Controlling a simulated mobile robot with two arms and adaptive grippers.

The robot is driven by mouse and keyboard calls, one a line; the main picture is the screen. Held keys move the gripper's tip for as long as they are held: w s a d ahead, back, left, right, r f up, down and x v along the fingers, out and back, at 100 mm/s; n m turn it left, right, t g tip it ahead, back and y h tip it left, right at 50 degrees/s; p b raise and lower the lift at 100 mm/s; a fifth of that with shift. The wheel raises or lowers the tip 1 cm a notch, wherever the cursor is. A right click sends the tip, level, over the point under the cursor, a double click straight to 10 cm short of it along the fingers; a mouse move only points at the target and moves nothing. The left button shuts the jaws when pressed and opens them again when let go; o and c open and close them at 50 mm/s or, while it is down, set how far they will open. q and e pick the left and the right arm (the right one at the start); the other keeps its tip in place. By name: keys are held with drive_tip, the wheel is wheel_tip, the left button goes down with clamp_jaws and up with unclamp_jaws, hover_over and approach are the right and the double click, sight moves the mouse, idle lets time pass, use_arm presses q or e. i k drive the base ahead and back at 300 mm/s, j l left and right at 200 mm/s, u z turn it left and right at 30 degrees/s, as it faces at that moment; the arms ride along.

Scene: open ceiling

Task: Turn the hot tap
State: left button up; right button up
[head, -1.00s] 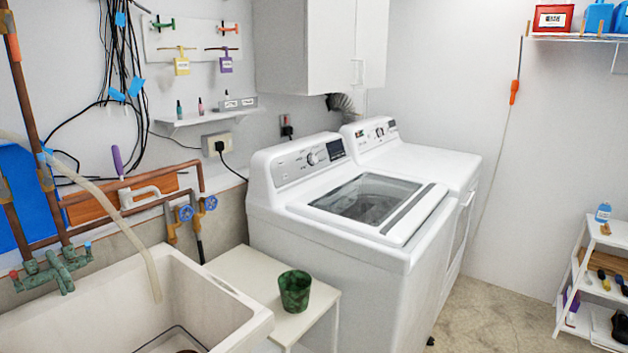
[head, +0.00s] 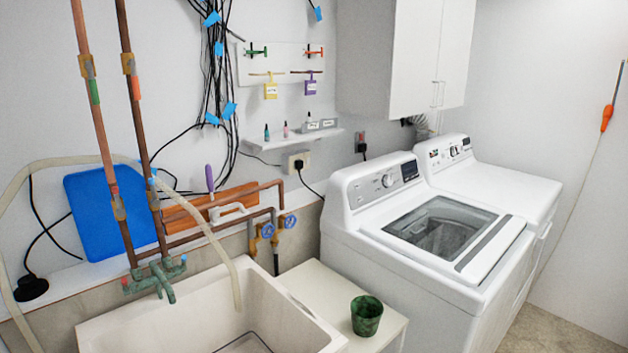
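A green, weathered tap (head: 156,279) is mounted on the wall above the back left of the white sink (head: 130,325). It has two small handles. The left handle has a red end (head: 124,282) and the right one has a blue end (head: 183,259). Two copper pipes (head: 103,150) run down the wall to the tap. A pale hose (head: 217,248) arches over the tap area and hangs into the sink. Neither of my grippers shows in the head view.
A low white table (head: 318,285) with a green cup (head: 366,316) stands right of the sink. Beyond it is the washing machine (head: 420,245). A blue board (head: 108,212) leans on the wall behind the pipes. Two blue valve wheels (head: 267,231) sit right of the tap.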

sight(126, 289)
drive_tip(key=i+u, duration=0.2)
drive_tip(key=u, duration=0.2)
drive_tip(key=i+l+u, duration=0.1)
drive_tip(key=u, duration=0.25)
drive_tip(key=i+l+u, duration=0.15)
drive_tip(key=u, duration=0.25)
drive_tip(key=i, duration=0.1)
